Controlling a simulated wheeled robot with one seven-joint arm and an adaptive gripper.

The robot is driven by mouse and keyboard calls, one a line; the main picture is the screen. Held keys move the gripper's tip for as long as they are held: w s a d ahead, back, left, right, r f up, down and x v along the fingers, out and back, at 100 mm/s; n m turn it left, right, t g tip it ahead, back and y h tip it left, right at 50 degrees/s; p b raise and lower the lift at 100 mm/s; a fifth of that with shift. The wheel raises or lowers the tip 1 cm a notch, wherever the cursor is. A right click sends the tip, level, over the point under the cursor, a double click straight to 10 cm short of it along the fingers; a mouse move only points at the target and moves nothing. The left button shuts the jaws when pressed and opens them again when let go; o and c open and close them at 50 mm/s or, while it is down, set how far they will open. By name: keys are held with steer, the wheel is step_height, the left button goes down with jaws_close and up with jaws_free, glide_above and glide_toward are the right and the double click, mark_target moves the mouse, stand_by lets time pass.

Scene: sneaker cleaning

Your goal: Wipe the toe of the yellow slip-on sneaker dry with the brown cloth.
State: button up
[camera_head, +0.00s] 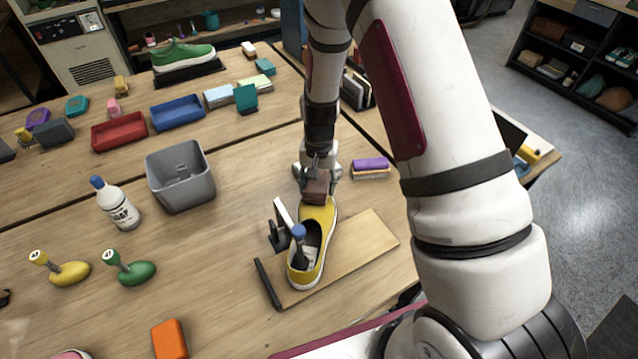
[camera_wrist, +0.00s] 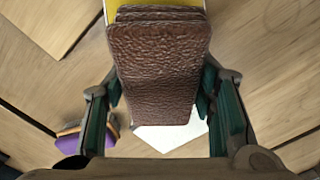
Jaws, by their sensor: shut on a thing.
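The yellow slip-on sneaker (camera_head: 323,217) sits on a wooden board (camera_head: 362,240), its toe pointing away toward my gripper and its heel toward me. My gripper (camera_head: 317,171) is above the toe end, shut on the brown cloth (camera_head: 316,189). In the wrist view the brown cloth (camera_wrist: 160,75) is a folded, textured pad between the two fingers (camera_wrist: 160,108). A strip of the yellow sneaker (camera_wrist: 196,4) shows at the top edge there. The cloth covers the toe tip, and I cannot tell whether it touches it.
A black stand with a blue knob (camera_head: 298,231) is at the shoe opening. A purple-topped stack (camera_head: 370,165) lies right of the gripper. Bare table lies between bin and board.

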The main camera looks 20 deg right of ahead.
steer(key=shift+w+a+b, duration=0.25)
steer(key=shift+w+a, duration=0.25)
steer(key=shift+a, duration=0.35)
steer(key=shift+w+a+b, duration=0.25)
steer(key=shift+w+a, duration=0.25)
steer(key=shift+a, duration=0.3)
steer(key=shift+s+d, duration=0.1)
steer(key=shift+s, duration=0.05)
steer(key=shift+s+d+p, duration=0.3)
steer(key=shift+s+d, duration=0.15)
steer(key=shift+d, duration=0.4)
steer(key=shift+s+d+p, duration=0.3)
steer(key=shift+s+d, duration=0.15)
steer(key=shift+d, duration=0.35)
steer(key=shift+s+d+p, duration=0.3)
steer(key=shift+s+d, duration=0.2)
steer(key=shift+d, duration=0.4)
steer(key=shift+s+d+p, duration=0.25)
steer(key=shift+s+d, duration=0.2)
steer(key=shift+d, duration=0.4)
steer(key=shift+r, duration=0.15)
steer(key=shift+w+d+r, duration=0.1)
steer(key=shift+w+r, duration=0.1)
steer(key=shift+r, duration=0.55)
steer(key=shift+w+d+r, duration=0.1)
steer(key=shift+w+r, duration=0.1)
steer(key=shift+r, duration=0.6)
steer(key=shift+w+d+r, duration=0.1)
steer(key=shift+w+r, duration=0.1)
steer(key=shift+r, duration=0.55)
